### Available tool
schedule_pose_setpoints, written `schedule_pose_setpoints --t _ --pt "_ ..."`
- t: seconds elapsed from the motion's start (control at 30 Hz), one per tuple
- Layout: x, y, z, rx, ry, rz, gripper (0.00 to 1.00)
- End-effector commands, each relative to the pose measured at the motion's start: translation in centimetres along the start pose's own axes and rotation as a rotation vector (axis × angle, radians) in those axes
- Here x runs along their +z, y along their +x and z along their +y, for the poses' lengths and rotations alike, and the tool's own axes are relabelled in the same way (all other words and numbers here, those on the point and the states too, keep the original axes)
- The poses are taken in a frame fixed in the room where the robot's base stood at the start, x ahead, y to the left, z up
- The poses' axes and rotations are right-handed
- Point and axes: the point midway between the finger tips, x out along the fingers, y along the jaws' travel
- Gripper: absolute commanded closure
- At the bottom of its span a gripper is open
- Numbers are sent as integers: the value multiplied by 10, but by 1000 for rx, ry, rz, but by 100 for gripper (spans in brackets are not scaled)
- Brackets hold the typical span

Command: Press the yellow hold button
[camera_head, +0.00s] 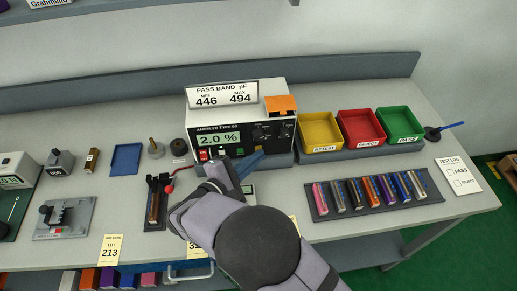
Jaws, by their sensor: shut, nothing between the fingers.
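The meter box (270,158) stands at the back middle of the bench, with a lit display (217,139) reading 2.0 %. A red button (203,155) shows low on the left of its front panel. I cannot make out a yellow hold button; my gripper and arm cover part of the lower panel. My gripper (223,160) is shut and empty at the lower front of the meter, just right of the red button. Whether it touches the panel cannot be told.
Yellow (320,134), red (361,128) and green (399,124) bins stand right of the meter. A dark rack (376,205) of several coloured pieces lies before them. A small fixture (155,202) with a red lead sits left of my gripper. A blue tray (125,159) lies farther left.

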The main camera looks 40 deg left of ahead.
Motion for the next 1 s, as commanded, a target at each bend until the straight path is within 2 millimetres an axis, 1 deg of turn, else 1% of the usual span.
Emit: schedule_pose_setpoints --t 0.47,1.0 --pt "-1 1 1 1 0 1 100" --pt "7 -10 -7 1 0 0 100"
